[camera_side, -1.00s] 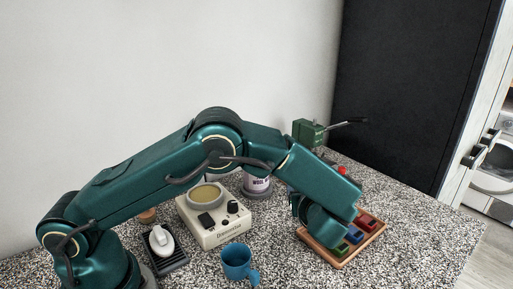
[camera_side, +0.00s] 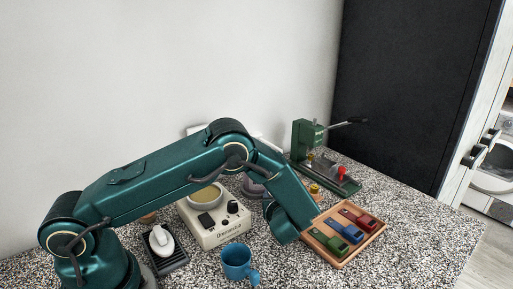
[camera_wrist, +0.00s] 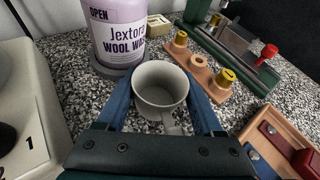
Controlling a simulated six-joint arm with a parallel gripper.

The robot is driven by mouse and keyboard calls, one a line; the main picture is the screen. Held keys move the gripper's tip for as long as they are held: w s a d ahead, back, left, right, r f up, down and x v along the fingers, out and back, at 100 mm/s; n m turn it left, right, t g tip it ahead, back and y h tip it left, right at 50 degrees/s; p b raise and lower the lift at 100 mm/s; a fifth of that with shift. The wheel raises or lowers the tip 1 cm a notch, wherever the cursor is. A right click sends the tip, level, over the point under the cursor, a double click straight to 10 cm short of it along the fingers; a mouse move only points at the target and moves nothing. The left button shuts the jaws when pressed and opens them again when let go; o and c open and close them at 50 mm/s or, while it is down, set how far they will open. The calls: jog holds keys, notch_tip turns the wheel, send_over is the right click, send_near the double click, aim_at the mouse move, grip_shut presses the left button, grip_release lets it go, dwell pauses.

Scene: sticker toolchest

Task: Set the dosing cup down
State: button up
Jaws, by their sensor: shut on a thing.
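The dosing cup (camera_wrist: 160,92) is a small light-grey cup with a handle, seen in the wrist view with its open mouth up. My gripper (camera_wrist: 160,84) is shut on it, with one blue finger along each side. The cup's handle points back toward the gripper body. I cannot tell whether its base touches the speckled counter (camera_wrist: 222,117). In the side view my arm hides the cup and the fingers.
A purple wool wash bottle (camera_wrist: 119,32) stands just beyond the cup on the left. A wooden bar with yellow-topped pegs (camera_wrist: 199,66) lies to the right. A wooden tray (camera_side: 341,264), green press (camera_side: 306,138), cream device (camera_side: 222,231) and blue mug (camera_side: 237,261) surround the area.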

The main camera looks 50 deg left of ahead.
jog(key=shift+a+f, duration=0.15)
jog(key=shift+f, duration=0.05)
jog(key=shift+f, duration=0.1)
jog(key=o, duration=1.1)
